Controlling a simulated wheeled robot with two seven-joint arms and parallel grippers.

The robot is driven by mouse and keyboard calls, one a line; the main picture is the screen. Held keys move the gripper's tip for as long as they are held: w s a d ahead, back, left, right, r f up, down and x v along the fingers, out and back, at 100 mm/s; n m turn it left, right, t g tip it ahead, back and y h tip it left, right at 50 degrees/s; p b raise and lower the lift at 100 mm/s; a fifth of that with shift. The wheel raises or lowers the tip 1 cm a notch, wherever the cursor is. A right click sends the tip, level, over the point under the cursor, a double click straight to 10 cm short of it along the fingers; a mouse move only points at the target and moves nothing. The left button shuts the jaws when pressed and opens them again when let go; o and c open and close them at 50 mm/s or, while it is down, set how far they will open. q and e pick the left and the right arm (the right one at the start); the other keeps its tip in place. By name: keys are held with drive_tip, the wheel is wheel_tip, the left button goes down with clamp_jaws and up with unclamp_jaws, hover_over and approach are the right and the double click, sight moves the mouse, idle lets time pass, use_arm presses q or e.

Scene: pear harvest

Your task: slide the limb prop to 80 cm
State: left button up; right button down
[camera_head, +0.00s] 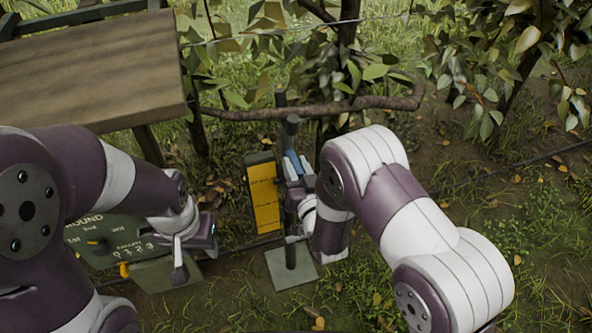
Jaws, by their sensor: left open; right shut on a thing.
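The limb prop (291,257) is a dark upright post on a square grey base plate (280,273), standing on the ground near the middle of the head view. Its upper end is close to a crooked brown limb (330,108). A yellow scale board (263,198) stands just left of the post; its marks are too small to read. My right gripper (294,182) is shut on the prop's upper part, with blue pieces showing there; the exact grip is partly hidden. My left gripper (192,252) is open and empty, left of the prop, in front of a green panel.
A wooden table (85,75) stands at the upper left. Leafy branches (480,70) and thin wires cross the back. The grassy ground at right is mostly open.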

wheel_tip(320, 180, up, 2)
drive_tip(key=shift+w+r, duration=0.1)
use_arm(q)
drive_tip(key=shift+r+p, duration=0.3)
drive_tip(key=shift+r, duration=0.3)
use_arm(e)
drive_tip(key=shift+w, duration=0.1)
drive_tip(key=c, duration=0.9)
unclamp_jaws()
drive_tip(key=shift+o, duration=0.2)
drive_tip(key=shift+f, duration=0.2)
use_arm(q)
drive_tip(key=shift+r+p, duration=0.75)
use_arm(e)
drive_tip(key=v, duration=1.3)
